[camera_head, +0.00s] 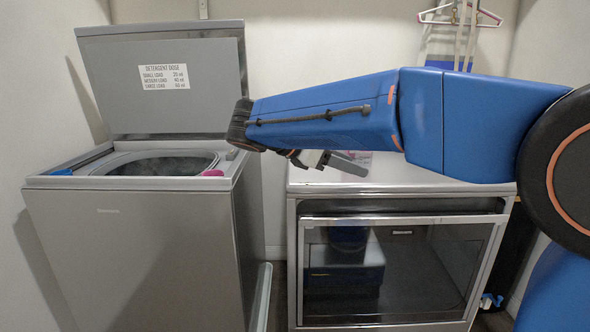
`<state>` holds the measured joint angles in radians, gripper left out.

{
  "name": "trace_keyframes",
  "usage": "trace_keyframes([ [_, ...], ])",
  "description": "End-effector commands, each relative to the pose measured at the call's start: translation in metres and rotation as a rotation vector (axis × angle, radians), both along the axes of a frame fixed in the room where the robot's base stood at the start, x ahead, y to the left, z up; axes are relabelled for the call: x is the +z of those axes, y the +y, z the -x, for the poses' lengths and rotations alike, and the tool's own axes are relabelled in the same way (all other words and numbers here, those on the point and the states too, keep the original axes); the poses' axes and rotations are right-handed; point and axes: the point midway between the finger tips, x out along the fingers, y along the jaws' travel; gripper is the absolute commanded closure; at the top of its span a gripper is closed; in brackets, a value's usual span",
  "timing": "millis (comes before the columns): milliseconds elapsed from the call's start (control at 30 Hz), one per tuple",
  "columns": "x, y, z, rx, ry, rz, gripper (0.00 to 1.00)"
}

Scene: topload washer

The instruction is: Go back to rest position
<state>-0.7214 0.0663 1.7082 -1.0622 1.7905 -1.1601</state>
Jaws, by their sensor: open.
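My blue arm reaches across from the right side of the picture, over the front-loading machine, toward the washer. My gripper (338,162) shows partly below the arm's far end, above the front-loading machine's top, with a dark grey finger pointing right. It is open, and I see nothing held in it. Much of the gripper is hidden behind the arm. The topload washer (135,250) stands at the left with its lid (165,95) raised and its drum (165,165) exposed. A detergent dose label is on the lid.
The front-loading machine (400,188) with a glass door stands right of the washer, a narrow gap between them. Blue and pink items lie on the washer's rim. Free room shows above my arm.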

Motion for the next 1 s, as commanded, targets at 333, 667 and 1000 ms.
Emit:
trace_keyframes([
  [333,-0.028,-0.063,0.031,-0.108,-0.072,-0.198,0.52],
  [667,-0.088,-0.142,0.107,-0.373,-0.252,-0.568,0.52],
  [1000,-0.157,-0.175,0.197,-0.749,-0.503,-0.955,0.52],
])
